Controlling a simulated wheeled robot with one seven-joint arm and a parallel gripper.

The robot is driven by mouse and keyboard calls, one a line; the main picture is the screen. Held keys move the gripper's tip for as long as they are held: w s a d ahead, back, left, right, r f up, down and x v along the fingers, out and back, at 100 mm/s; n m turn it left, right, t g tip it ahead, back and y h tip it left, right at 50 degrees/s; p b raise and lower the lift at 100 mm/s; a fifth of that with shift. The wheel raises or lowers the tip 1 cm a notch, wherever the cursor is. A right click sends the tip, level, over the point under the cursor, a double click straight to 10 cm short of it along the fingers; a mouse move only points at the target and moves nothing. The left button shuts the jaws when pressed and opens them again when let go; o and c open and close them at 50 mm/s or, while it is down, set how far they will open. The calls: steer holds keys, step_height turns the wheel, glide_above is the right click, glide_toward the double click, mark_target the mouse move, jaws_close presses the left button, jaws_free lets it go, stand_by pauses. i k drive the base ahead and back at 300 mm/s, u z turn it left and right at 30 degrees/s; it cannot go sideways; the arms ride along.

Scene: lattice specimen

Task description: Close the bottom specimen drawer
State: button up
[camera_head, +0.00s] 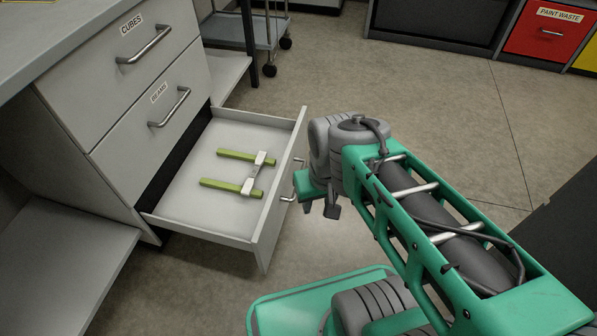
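The bottom specimen drawer (215,214) is pulled out from the cabinet under the drawers labelled "CUBES" and "BEAMS". A lattice specimen with green bars (232,186) and a pale crosspiece lies inside it. The drawer's front panel (279,196) faces right, with a metal handle partly hidden behind my gripper. My gripper (320,208) is just to the right of the front panel, close to the handle. Whether it touches the drawer, and how far its fingers are apart, I cannot tell.
The CUBES drawer (143,42) and the BEAMS drawer (162,112) above are shut. A wheeled trolley (262,28) stands at the back. A red paint waste bin (545,33) is at the far right. Bare floor (420,100) lies behind my arm.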

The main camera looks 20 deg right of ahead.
mark_target(204, 200)
steer(key=z, duration=1.3)
steer(key=k, duration=0.95)
steer(key=u, duration=1.1)
steer(key=i, duration=1)
steer(key=z, duration=0.05)
